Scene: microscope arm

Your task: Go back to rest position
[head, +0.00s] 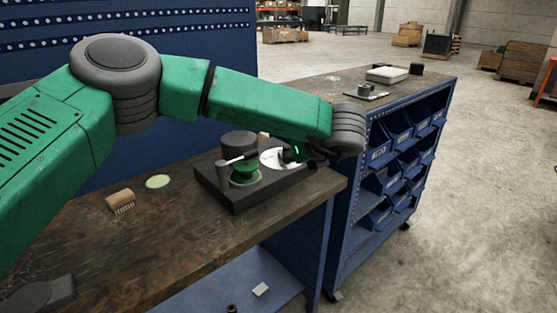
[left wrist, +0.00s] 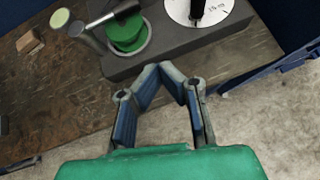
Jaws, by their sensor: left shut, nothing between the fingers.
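My left gripper (left wrist: 165,70) is shut and empty in the left wrist view. Its fingertips meet in front of the near edge of a dark base (left wrist: 165,45). In the head view my green left arm reaches across from the left, over the workbench. Its wrist is above the right end of the bench, and the fingers are mostly hidden there. The dark base (head: 245,195) bears a green round part (head: 245,169) and a white disc (head: 275,158). My right gripper is not in view.
The wooden workbench (head: 190,243) has a brown brush-like block (head: 121,201) and a pale green disc (head: 158,182) on it. A blue cart with bins (head: 380,205) stands to the right. A blue perforated panel (head: 200,40) rises behind. Open concrete floor (head: 475,200) lies at the right.

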